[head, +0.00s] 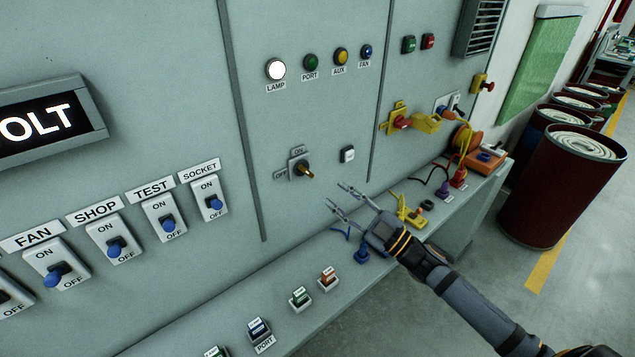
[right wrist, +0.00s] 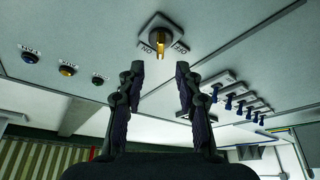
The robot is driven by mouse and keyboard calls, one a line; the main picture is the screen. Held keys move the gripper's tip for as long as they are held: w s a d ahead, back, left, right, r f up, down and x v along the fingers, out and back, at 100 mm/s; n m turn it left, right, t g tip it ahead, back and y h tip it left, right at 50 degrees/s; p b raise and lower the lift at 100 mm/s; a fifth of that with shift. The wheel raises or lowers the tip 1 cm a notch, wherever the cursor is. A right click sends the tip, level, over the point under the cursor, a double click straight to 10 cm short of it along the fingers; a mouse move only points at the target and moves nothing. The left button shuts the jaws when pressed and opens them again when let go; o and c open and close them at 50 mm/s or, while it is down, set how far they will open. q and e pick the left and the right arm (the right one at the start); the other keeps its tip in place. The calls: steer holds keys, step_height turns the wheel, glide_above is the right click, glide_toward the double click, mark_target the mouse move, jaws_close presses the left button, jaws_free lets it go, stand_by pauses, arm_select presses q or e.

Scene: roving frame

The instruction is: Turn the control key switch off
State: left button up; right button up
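The control key switch (head: 303,170) is on the grey panel, with a brass key in a dark round base. An ON label is above it and an OFF label to its left. It also shows in the right wrist view (right wrist: 160,40), ahead of the fingers, with its brass key between the two labels. The exact key setting is hard to tell. My right gripper (head: 338,195) is open and empty, to the lower right of the key and apart from it. In the right wrist view, the open fingers (right wrist: 160,69) frame the space below the key. My left gripper is not in view.
A lit white lamp (head: 275,69) and coloured indicators are above. Blue toggle switches (head: 168,225) are at the left. A ledge (head: 310,312) with plugs and small blocks runs below. Red drums (head: 560,190) stand at the right.

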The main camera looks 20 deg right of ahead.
mark_target(311, 176)
steer(key=p+x, duration=0.4)
steer(key=x, duration=0.3)
steer(key=shift+w+a+r, duration=0.1)
steer(key=shift+w+r, duration=0.05)
steer(key=shift+r, duration=0.05)
steer(key=shift+w+a+f, duration=0.1)
steer(key=shift+w+a, duration=0.2)
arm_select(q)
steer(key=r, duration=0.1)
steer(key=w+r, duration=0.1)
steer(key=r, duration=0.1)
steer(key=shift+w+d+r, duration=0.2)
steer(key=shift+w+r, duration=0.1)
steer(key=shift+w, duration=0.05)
arm_select(e)
steer(key=shift+c, duration=0.4)
jaws_close()
